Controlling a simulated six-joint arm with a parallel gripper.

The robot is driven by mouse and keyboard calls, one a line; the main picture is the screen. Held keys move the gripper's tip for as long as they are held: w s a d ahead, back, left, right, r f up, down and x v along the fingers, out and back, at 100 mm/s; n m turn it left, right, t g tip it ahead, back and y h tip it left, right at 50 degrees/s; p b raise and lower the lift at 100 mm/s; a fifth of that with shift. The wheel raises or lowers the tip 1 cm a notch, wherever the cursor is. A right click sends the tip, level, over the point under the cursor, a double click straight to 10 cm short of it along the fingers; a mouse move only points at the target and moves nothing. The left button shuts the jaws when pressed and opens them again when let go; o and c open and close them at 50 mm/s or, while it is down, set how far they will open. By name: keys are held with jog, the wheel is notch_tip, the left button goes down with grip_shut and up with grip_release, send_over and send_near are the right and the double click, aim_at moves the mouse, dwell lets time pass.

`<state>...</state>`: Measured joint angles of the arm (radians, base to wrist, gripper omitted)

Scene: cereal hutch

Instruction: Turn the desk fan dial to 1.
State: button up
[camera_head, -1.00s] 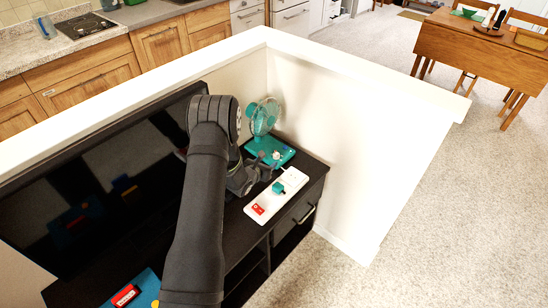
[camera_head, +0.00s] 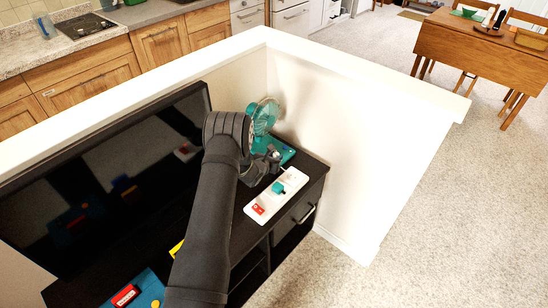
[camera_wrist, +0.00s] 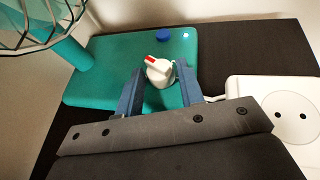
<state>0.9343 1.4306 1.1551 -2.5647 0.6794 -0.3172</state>
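The desk fan has a teal base (camera_wrist: 105,62) and a teal caged head (camera_head: 264,117). Its white dial (camera_wrist: 158,72) with a red mark stands on the base, and the mark points up and left in the wrist view. A blue round button (camera_wrist: 164,34) lies beyond the dial. My gripper (camera_wrist: 161,75) is over the base, its two blue fingers open on either side of the dial. I cannot tell whether either finger touches it. In the head view my arm hides part of the base. I see no readable numbers around the dial.
A white power strip (camera_head: 263,209) with a red switch and a teal plug lies close to the right of the base. A black TV (camera_head: 110,185) stands to the left on the dark cabinet. A white wall (camera_head: 345,140) rises behind the fan.

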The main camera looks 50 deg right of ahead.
jog(key=c, duration=0.5)
jog(key=shift+c, duration=0.2)
jog(key=shift+w+m+g, duration=0.15)
jog(key=shift+m+g, duration=0.25)
jog(key=shift+m, duration=0.1)
jog(key=shift+w+m+g, duration=0.15)
jog(key=shift+m+g, duration=0.55)
jog(key=shift+g, duration=0.2)
jog(key=shift+w+m+g, duration=0.15)
jog(key=shift+m+g, duration=0.65)
jog(key=shift+g, duration=0.15)
jog(key=shift+w+m+g, duration=0.15)
jog(key=shift+m+g, duration=0.65)
jog(key=shift+g, duration=0.15)
jog(key=o, duration=1)
